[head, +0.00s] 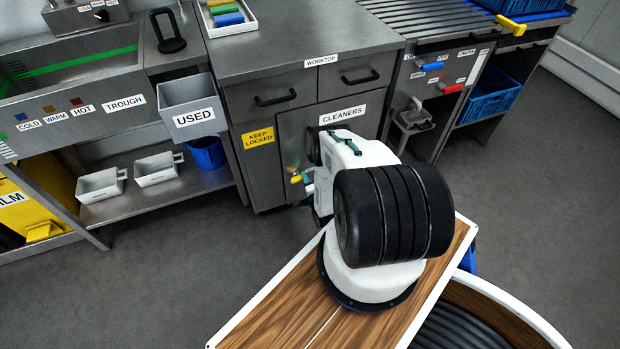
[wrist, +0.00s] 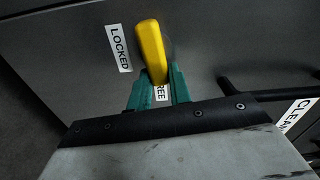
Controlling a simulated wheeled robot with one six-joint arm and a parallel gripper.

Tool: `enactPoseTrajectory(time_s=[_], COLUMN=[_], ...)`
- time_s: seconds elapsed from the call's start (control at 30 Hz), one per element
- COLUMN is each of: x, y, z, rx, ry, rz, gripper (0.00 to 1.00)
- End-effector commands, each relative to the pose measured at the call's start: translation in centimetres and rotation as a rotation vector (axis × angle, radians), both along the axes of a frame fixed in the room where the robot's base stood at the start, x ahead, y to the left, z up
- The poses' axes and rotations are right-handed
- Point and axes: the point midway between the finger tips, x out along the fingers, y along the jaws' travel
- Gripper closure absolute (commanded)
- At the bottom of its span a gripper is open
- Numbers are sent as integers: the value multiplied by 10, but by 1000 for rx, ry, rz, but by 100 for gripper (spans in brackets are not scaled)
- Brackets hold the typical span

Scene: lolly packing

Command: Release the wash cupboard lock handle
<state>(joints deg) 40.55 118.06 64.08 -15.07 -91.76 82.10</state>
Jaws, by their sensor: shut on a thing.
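The yellow lock handle (wrist: 152,50) is on the grey door of the cupboard marked CLEANERS (head: 292,130). It also shows in the head view (head: 296,179), at the left of my wrist. In the wrist view my gripper (wrist: 158,88) has its green fingers on either side of the handle's lower end and is shut on it. The handle slants down from its mount, with its end over the start of a label reading "REE" (wrist: 161,92). The LOCKED label (wrist: 119,48) is uncovered to its left. My wrist hides part of the door in the head view.
A yellow KEEP LOCKED sign (head: 259,137) is left of the door. A dark bar handle (wrist: 265,88) is right of my gripper in the wrist view. The USED bin (head: 190,105) and a blue bucket (head: 207,153) are further left. Grey floor (head: 160,260) is clear in front.

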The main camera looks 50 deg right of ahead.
Motion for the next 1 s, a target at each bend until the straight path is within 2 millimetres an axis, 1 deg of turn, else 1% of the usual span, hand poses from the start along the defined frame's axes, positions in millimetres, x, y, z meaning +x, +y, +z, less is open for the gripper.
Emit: enactPoseTrajectory(time_s=[0.47,0.5,0.53,0.57,0.83,0.93,1.0], x=[3,3,3,3,1,-6,-15], y=[3,3,3,3,2,5,10], z=[2,2,2,2,1,0,0], rx=[8,8,8,9,8,9,10], ry=[-11,-11,-11,-10,-8,-6,-5], rz=[8,8,8,8,4,4,4], gripper=[100,69,61,58,58,58,58])
